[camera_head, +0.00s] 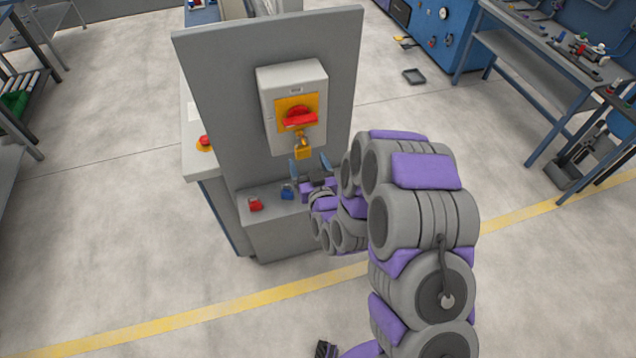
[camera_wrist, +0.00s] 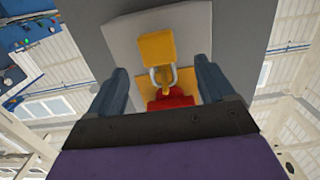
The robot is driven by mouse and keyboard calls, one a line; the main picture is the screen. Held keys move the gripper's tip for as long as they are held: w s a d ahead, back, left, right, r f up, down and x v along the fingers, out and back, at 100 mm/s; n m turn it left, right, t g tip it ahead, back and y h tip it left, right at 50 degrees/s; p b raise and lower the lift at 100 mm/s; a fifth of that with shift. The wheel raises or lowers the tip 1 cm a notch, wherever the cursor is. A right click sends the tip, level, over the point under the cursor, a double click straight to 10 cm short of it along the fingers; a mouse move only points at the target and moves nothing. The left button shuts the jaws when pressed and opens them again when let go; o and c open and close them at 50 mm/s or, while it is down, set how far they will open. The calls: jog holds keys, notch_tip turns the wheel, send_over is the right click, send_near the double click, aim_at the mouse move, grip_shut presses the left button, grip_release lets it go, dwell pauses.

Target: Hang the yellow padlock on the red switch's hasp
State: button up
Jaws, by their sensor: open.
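The yellow padlock (camera_head: 303,153) hangs below the red switch (camera_head: 299,119) on the grey box, at the yellow hasp. In the wrist view, which looks inverted, the padlock body (camera_wrist: 157,48) sits above its grey shackle, and the shackle appears to pass through the hasp (camera_wrist: 166,77). The red switch handle (camera_wrist: 170,99) is partly hidden by my gripper. My gripper (camera_head: 311,165) is open just below the padlock. In the wrist view its two fingers (camera_wrist: 160,70) stand apart on either side of the padlock and shackle, with gaps and no visible contact.
A red padlock (camera_head: 255,204) and a blue padlock (camera_head: 287,192) rest on the grey ledge below the panel (camera_head: 222,75). A red button on a yellow base (camera_head: 205,143) is at the left. Workbenches stand at right; the floor between is mostly clear.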

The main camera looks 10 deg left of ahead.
jog(key=p+v, duration=1)
jog(key=p, duration=0.3)
jog(key=shift+d, duration=0.3)
dwell(0.3)
jog(key=shift+r, duration=0.15)
